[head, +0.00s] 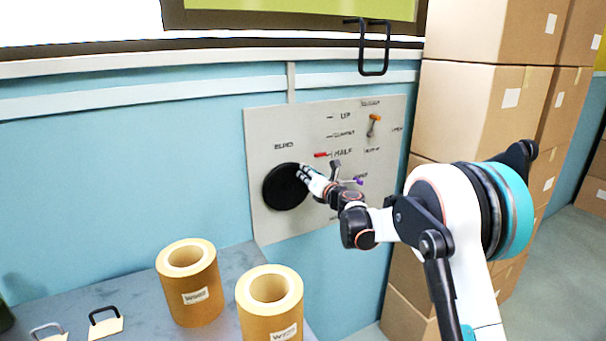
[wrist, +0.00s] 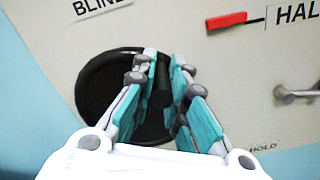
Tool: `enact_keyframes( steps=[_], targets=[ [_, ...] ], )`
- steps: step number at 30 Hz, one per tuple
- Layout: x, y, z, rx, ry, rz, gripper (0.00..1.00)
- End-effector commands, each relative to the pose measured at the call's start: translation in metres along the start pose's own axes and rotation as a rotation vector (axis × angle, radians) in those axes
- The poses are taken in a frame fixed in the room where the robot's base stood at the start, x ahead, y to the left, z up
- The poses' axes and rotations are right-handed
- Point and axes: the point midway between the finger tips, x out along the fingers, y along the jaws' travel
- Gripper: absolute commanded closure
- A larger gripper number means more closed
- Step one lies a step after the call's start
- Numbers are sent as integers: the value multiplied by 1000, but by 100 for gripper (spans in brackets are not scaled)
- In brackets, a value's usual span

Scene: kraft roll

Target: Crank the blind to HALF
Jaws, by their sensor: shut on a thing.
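The black crank disc (head: 284,187) is on the pale wall panel (head: 268,130) under the label BLIND. It also shows in the wrist view (wrist: 97,84). My gripper (head: 303,172) reaches it from the right. In the wrist view its teal-padded fingers (wrist: 164,62) are shut on the dark crank knob (wrist: 162,97) near the disc's right side. The red pointer (head: 321,155) is beside the word HALF; in the wrist view the pointer (wrist: 227,20) looks about level with the HALF tick. A yellow-green panel (head: 300,8) shows at the window; I cannot tell whether it is the blind.
An orange-tipped lever (head: 374,120) and a small purple-tipped part (head: 358,181) are on the panel. Two cardboard rolls (head: 188,285) (head: 270,300) stand on the grey bench (head: 235,262). Stacked boxes (head: 462,110) rise on the right. A black hook (head: 374,48) hangs above.

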Motion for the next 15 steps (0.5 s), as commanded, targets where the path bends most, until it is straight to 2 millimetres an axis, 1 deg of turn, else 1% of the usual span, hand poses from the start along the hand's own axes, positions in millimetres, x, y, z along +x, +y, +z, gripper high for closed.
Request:
enact_keyframes(
  steps=[1, 7, 15],
  targets=[
    [-2, -4, -4, 16, 3, 1, 100],
    [-2, -8, -6, 88, 4, 2, 100],
    [-1, -8, -7, 121, 4, 4, 100]
  ],
)
